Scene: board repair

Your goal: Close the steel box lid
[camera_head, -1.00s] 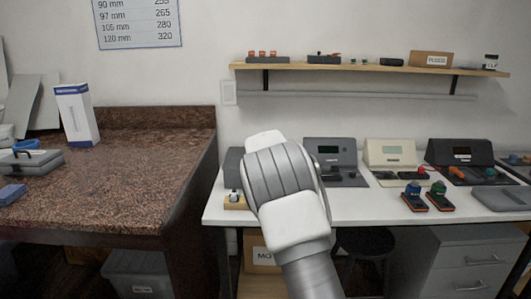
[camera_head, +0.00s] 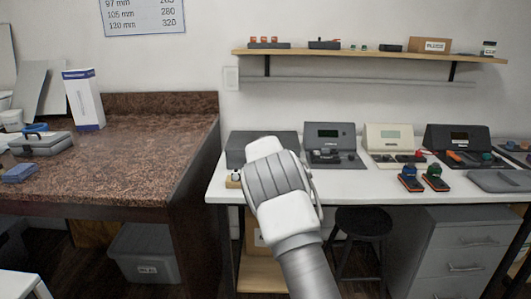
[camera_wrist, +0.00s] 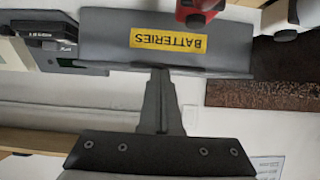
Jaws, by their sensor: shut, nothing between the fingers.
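The grey steel box (camera_head: 234,153) stands at the left end of the white bench, partly hidden behind my arm in the head view. In the wrist view, which is upside down, a grey panel (camera_wrist: 105,40) with a yellow BATTERIES label fills the top middle. I cannot tell whether this panel is the lid or a wall, nor how far the lid is open. My gripper (camera_wrist: 160,76) is shut and empty, its fingertips overlapping the panel's edge in the picture. Contact cannot be told. In the head view my wrist hides the fingers.
A red object (camera_wrist: 197,8) is close to the panel in the wrist view. Grey, cream and black stations (camera_head: 330,140) stand right of the box. A wooden shelf (camera_head: 380,54) hangs above. A brown granite counter (camera_head: 120,160) is at the left, and a stool (camera_head: 362,222) is below.

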